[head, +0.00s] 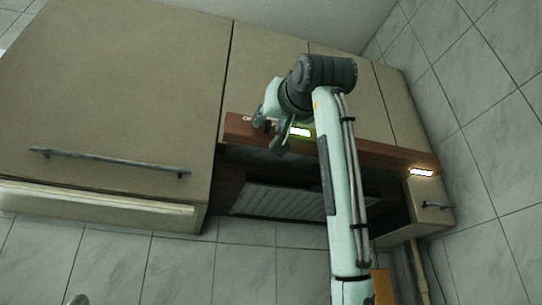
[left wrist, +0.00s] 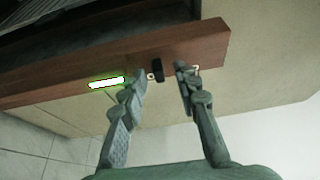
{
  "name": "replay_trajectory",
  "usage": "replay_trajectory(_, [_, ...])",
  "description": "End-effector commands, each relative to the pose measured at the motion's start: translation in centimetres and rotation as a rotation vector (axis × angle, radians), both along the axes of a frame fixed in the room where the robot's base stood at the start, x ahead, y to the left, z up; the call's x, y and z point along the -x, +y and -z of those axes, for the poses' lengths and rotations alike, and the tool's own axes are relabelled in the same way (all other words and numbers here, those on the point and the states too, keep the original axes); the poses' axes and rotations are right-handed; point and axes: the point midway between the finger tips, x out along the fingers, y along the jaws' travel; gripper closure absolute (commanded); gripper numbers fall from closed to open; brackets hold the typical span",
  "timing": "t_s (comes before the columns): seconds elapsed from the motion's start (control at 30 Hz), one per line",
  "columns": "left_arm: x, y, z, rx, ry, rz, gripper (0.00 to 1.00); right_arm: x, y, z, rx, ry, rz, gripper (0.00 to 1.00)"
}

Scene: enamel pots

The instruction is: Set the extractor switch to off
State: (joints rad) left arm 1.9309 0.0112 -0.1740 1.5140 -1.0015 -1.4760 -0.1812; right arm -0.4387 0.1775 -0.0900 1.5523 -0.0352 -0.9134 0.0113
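The extractor is a hood with a wooden front board (head: 384,160) under the wall cabinets. In the left wrist view, a small black switch (left wrist: 158,70) stands out from this board (left wrist: 60,88). My left gripper (left wrist: 160,73) is open, with one finger on each side of the switch; I cannot tell whether either touches it. In the head view my left gripper (head: 267,131) is at the left end of the board and mostly hides the switch. A lit, green-edged panel (head: 299,132) is beside it; it also shows in the left wrist view (left wrist: 107,82). My right gripper is not in view.
Beige cabinet doors (head: 110,80) are above and left of the hood, with a dark bar handle (head: 110,161). A ribbed grey panel (head: 280,201) lies under the hood. A second light (head: 421,172) glows at the board's right end. Tiled walls (head: 475,100) close off the right.

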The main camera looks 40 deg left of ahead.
Motion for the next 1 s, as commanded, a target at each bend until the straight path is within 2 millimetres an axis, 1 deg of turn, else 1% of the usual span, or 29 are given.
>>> replay_trajectory(0.3, [-0.15,0.22,-0.08,0.000,0.000,0.001,0.69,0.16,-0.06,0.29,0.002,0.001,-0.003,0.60])
replay_trajectory(0.5, [-0.14,0.20,-0.07,0.000,0.000,0.001,0.94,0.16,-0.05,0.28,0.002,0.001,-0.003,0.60])
replay_trajectory(0.57, [-0.14,0.20,-0.07,0.000,0.000,0.001,1.00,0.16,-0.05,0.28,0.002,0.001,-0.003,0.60])
replay_trajectory(1.0, [0.07,0.21,-0.04,0.000,0.000,0.001,1.00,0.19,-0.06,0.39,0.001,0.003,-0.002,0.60])
